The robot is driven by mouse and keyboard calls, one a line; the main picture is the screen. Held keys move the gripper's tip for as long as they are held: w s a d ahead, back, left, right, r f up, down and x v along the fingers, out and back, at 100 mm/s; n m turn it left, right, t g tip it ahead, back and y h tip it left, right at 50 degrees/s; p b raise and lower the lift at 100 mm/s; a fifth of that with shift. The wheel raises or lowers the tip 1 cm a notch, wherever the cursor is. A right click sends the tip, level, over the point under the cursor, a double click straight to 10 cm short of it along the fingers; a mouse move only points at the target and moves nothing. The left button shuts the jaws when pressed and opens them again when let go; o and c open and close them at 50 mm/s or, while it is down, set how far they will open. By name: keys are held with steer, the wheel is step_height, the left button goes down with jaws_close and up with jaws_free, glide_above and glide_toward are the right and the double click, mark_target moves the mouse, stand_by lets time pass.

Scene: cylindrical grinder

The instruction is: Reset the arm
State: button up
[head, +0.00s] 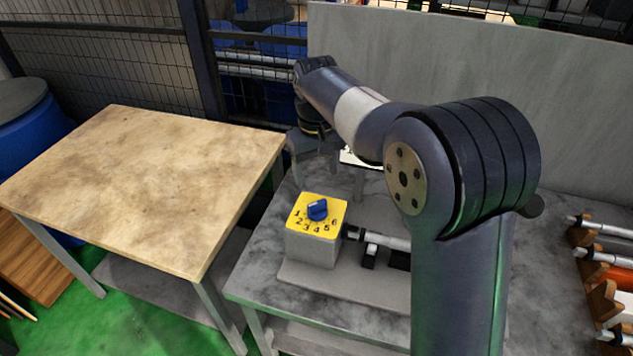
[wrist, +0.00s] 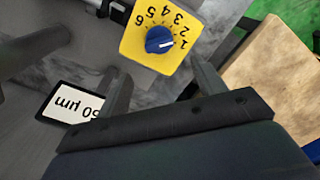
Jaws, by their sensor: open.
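My gripper (head: 312,150) hangs over the back of the grey machine table in the head view, partly hidden by my arm. In the wrist view my gripper (wrist: 160,75) has its two fingers apart, with nothing between them. A grey box with a yellow dial face (head: 329,226) stands in front of the gripper and apart from it. Its blue knob (head: 317,209) sits among numbers 1 to 6. The knob also shows in the wrist view (wrist: 159,40), its white mark roughly toward the 1.
A white label (wrist: 72,103) reading "50 µm" lies beside the gripper, partly covered. A cylindrical bar (head: 385,240) lies right of the dial box. A bare wooden table (head: 150,180) stands left. A grey panel (head: 560,110) closes the back; a rack (head: 605,295) is at right.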

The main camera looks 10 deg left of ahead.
mark_target(317, 201)
steer(key=shift+r, duration=0.2)
steer(key=shift+f, duration=0.1)
step_height(317, 201, down, 11)
steer(key=shift+r+p, duration=0.15)
steer(key=shift+p, duration=0.35)
steer(key=shift+r, duration=0.1)
